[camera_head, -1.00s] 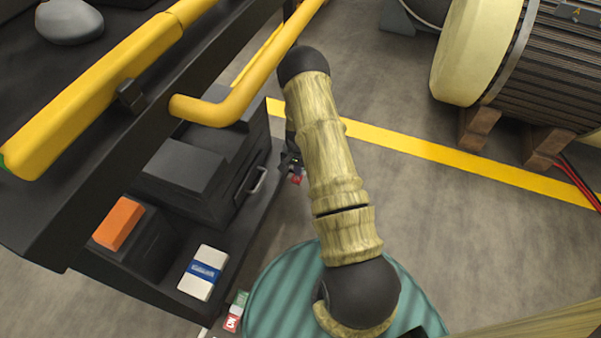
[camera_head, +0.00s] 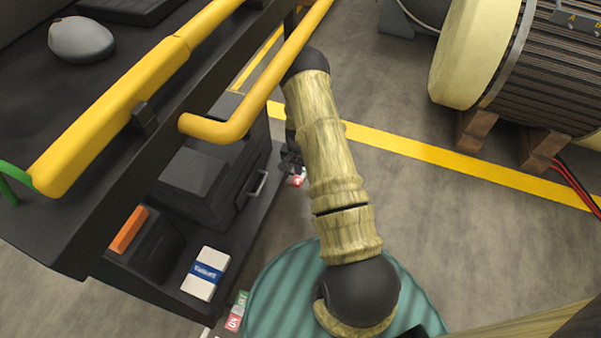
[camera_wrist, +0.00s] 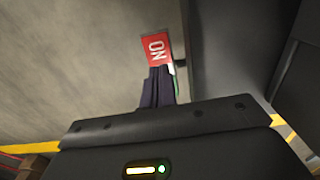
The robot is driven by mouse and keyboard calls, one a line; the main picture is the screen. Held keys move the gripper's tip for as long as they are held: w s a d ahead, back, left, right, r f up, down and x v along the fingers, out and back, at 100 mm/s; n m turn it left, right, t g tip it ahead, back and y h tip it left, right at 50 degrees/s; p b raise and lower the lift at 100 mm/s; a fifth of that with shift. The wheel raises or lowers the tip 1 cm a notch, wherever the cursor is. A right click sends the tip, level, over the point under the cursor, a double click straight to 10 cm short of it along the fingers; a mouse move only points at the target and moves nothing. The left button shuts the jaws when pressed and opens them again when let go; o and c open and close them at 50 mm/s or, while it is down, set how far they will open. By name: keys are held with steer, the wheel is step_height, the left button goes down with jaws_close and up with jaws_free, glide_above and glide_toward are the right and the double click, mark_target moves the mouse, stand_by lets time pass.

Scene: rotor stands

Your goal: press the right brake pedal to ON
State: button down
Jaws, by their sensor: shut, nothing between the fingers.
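Two small pedals stick out low at the black cart's side. The far pedal (camera_head: 298,181) shows a red patch just below my gripper (camera_head: 291,164). In the wrist view, this pedal's red plate (camera_wrist: 158,48) reads ON in white, with a thin green strip beside its lower edge. My gripper's dark fingers (camera_wrist: 159,75) are shut and empty, with their tips at the plate's lower edge. They hide part of the pedal, and I cannot tell whether they touch it. The near pedal (camera_head: 237,310), with green and red ON plates, lies at the bottom, away from my gripper.
The black cart (camera_head: 75,235) with yellow rails (camera_head: 140,90) stands close on the left. A white box (camera_head: 205,273) and an orange-topped holder (camera_head: 128,230) sit on its lower shelf. A large drum-shaped rotor (camera_head: 510,65) stands on wooden blocks at right. Floor between is clear.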

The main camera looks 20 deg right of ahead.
mark_target(299, 178)
steer(key=shift+r+p, duration=1.65)
steer(key=shift+r, duration=0.5)
steer(key=shift+f, duration=0.1)
